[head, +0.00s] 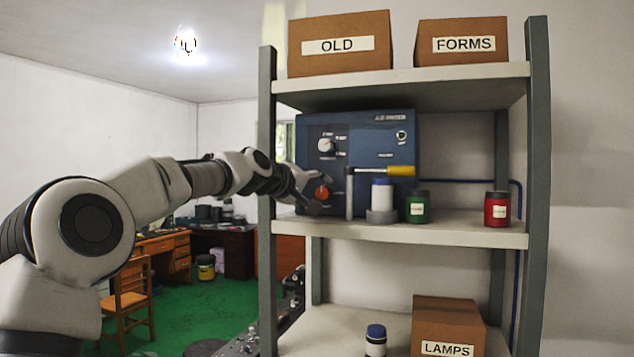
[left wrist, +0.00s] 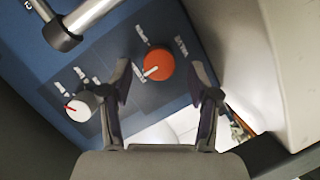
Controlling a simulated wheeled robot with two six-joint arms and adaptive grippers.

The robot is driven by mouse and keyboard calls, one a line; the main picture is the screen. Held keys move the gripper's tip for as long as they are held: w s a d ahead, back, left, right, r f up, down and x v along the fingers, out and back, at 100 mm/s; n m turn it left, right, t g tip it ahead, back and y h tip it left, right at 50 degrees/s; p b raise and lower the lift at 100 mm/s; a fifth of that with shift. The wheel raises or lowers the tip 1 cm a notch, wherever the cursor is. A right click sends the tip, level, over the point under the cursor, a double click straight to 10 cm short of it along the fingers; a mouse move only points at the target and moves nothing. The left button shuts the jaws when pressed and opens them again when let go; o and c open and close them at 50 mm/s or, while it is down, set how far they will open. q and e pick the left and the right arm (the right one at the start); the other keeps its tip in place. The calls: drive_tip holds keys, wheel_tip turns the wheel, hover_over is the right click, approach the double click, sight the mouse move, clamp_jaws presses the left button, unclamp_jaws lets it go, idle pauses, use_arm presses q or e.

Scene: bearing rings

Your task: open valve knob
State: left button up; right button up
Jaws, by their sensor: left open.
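A blue machine (head: 357,135) stands on the middle shelf. On its front are a round orange-red knob (head: 322,192) and, above it, a white knob (head: 326,146). My left arm reaches in from the left, and my left gripper (head: 314,190) is at the orange-red knob. In the left wrist view my left gripper (left wrist: 163,80) is open, with a finger on each side of the orange-red knob (left wrist: 158,65). I cannot tell whether the fingers touch it. The white knob (left wrist: 80,108) lies outside the left finger. My right gripper is not in view.
A metal post with a yellow-handled lever (head: 398,170) stands right of the orange-red knob. A white-and-blue jar (head: 382,196), a green jar (head: 418,208) and a red jar (head: 497,210) share the shelf. A grey shelf upright (head: 267,130) is close to my left arm.

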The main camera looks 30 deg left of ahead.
use_arm(q)
drive_tip(key=shift+w+d+f, duration=0.2)
drive_tip(key=shift+w, duration=0.35)
drive_tip(key=shift+w+d+f, duration=0.15)
drive_tip(key=shift+w+d, duration=0.05)
drive_tip(key=shift+w, duration=0.3)
drive_tip(key=shift+w+d, duration=0.15)
drive_tip(key=shift+d, duration=0.05)
drive_tip(key=shift+s+r, duration=0.1)
drive_tip(key=shift+s, duration=0.15)
drive_tip(key=shift+s+a+r, duration=0.1)
drive_tip(key=shift+s+a, duration=0.15)
drive_tip(key=shift+s, duration=0.15)
drive_tip(key=c, duration=0.5)
drive_tip(key=shift+s+a, duration=0.2)
drive_tip(key=shift+s, duration=0.1)
drive_tip(key=c, duration=0.5)
clamp_jaws()
drive_tip(key=shift+r, duration=0.1)
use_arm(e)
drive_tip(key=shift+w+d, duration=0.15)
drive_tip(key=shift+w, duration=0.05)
